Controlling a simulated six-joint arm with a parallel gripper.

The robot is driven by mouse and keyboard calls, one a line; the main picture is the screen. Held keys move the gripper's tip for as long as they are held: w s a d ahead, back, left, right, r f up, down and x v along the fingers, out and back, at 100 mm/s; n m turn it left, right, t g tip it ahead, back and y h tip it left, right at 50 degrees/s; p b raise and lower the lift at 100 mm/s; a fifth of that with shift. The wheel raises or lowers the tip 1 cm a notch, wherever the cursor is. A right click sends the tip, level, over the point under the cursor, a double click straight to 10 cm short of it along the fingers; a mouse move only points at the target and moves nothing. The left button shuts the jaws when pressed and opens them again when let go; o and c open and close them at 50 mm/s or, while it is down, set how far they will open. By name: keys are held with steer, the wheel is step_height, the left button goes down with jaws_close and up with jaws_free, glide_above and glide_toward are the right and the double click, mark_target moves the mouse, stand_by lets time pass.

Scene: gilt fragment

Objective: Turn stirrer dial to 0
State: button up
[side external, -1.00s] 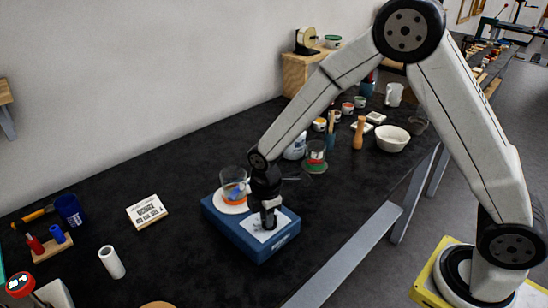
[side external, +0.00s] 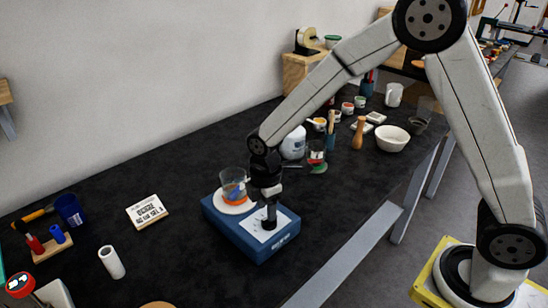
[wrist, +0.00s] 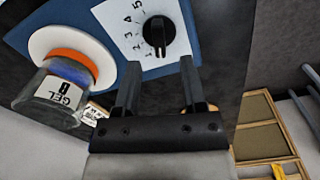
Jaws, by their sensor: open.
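The blue stirrer (side external: 237,232) sits on the dark bench with a white round plate (side external: 233,207) and a white dial panel. The black stirrer dial (wrist: 159,32) shows in the wrist view. Its ridge runs roughly up and down the picture, with numbers 1 to 5 printed on its left. I cannot read a 0. A glass beaker (wrist: 60,92) labelled GEL, with orange and blue in it, stands on the plate. My gripper (wrist: 159,72) is open and empty, its fingertips apart from the dial and just below it in the wrist view. In the side view my gripper (side external: 270,222) is over the panel.
A blue cup (side external: 70,210) stands farther left. A white bowl (side external: 393,138), a wooden pepper-mill shape (side external: 358,133) and jars stand behind to the right.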

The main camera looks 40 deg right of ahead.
steer(key=shift+r, duration=2.2)
steer(key=shift+s+d+r+m, duration=0.1)
steer(key=shift+s+d+m, duration=0.2)
steer(key=shift+d+m, duration=0.1)
steer(key=s+d+m+t, duration=0.2)
steer(key=s+d+m, duration=0.6)
steer(key=s+m, duration=0.4)
steer(key=shift+s+d+m+t, duration=0.3)
steer(key=shift+d+m, duration=0.1)
steer(key=shift+m, duration=0.8)
